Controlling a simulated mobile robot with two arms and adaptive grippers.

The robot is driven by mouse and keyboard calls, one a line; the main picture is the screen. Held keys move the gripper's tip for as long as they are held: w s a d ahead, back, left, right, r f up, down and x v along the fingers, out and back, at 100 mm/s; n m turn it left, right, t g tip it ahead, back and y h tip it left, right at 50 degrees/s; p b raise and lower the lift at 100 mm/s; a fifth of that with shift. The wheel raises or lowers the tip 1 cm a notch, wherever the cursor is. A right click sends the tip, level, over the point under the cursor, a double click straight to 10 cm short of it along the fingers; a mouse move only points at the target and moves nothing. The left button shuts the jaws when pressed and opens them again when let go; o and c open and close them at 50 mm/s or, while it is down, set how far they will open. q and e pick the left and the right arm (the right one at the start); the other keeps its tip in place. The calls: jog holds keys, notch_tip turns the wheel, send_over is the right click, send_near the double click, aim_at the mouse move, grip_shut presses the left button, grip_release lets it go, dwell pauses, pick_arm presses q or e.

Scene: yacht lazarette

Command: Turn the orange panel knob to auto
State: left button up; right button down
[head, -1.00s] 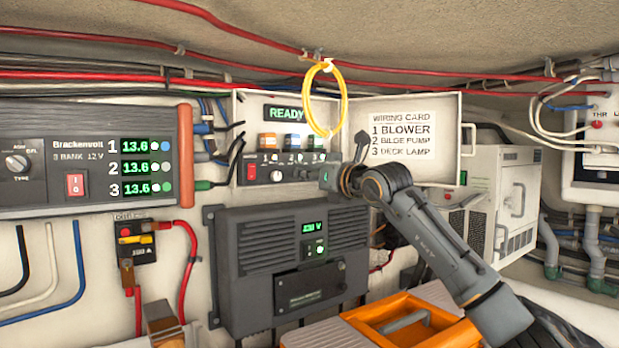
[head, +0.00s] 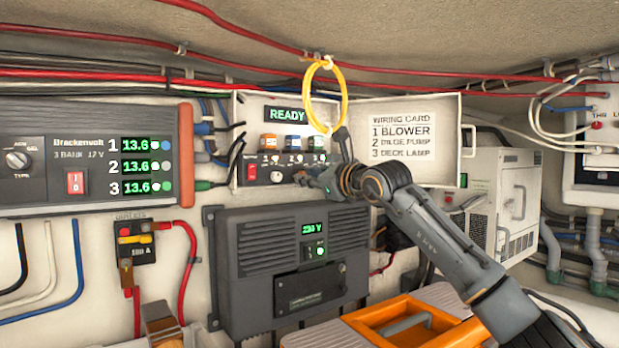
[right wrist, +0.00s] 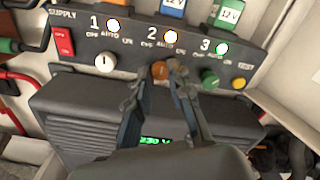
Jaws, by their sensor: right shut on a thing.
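The panel (right wrist: 80,80) has three knob positions, numbered 1 to 3, each marked OFF, AUTO and ON. The orange knob (right wrist: 160,70) is under number 2 in the right wrist view, partly covered by my fingers; I cannot tell where its pointer stands. My right gripper (right wrist: 170,74) is shut on this knob, with one finger at each side. In the head view my right gripper (head: 304,179) is at the panel's lower row and hides the orange knob. My left gripper is not in view.
The white knob (right wrist: 105,62) is left of the fingers; the green knob (right wrist: 210,81) and yellow button (right wrist: 239,83) are to the right. A yellow cable loop (head: 343,95) hangs before the panel. A dark ribbed unit (head: 262,280) sits below.

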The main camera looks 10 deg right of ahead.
jog(key=shift+r, duration=0.1)
dwell(0.4)
jog(key=c, duration=1.2)
grip_release()
jog(key=v, duration=1.2)
